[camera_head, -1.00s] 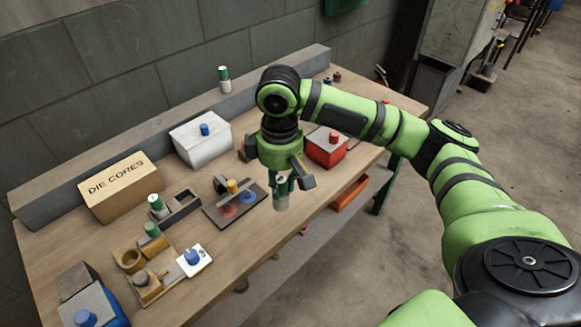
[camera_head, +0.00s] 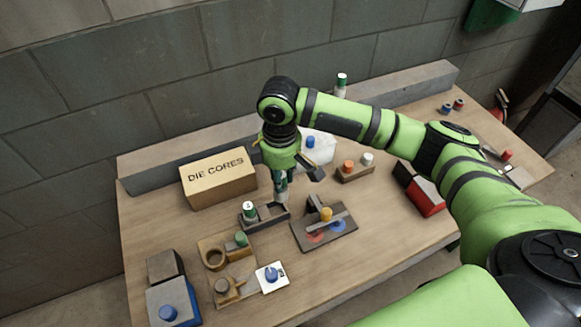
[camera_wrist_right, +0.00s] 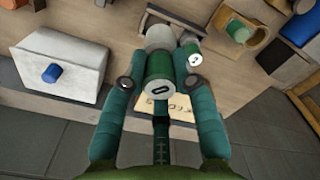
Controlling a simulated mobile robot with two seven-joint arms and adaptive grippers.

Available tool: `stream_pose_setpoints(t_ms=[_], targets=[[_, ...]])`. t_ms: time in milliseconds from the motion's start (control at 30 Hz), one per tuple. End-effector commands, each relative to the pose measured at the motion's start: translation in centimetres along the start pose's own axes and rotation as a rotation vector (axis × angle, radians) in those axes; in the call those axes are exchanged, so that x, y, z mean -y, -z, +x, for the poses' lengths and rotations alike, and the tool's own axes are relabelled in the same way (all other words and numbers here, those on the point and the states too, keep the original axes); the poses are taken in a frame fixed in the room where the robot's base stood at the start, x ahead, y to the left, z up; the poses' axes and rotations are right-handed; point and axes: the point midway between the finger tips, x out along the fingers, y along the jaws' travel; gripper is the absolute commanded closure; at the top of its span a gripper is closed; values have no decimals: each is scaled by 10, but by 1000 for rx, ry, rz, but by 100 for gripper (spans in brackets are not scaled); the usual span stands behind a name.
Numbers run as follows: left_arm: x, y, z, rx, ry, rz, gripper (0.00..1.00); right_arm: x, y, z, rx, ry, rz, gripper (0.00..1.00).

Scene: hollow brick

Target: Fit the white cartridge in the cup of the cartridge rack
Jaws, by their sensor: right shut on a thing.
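My right gripper (camera_head: 281,184) points down over the right end of the dark cartridge rack (camera_head: 268,222). It is shut on the white cartridge (camera_head: 282,197), whose pale lower end shows below the fingers in the head view. Another green-topped cartridge (camera_head: 249,211) stands upright at the rack's left end. My left gripper is out of view.
The DIE CORES box (camera_head: 218,180) stands behind the rack. A lever plate (camera_head: 325,232) lies to the right. A wooden fixture (camera_head: 215,257) with a green cylinder and a white card with a blue knob (camera_head: 272,273) are in front. A white box (camera_wrist_right: 62,58) stands close by.

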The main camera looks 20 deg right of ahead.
Motion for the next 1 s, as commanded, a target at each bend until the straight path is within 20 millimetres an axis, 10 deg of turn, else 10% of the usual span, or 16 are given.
stream_pose_setpoints(t_ms=[167,433,1000], targets=[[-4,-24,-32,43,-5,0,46,-8,12,3,4,1,-309,100],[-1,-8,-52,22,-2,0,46,-16,19,17,13,-4,-664,100],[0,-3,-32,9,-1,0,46,-19,20,46,17,-7,-771,100]])
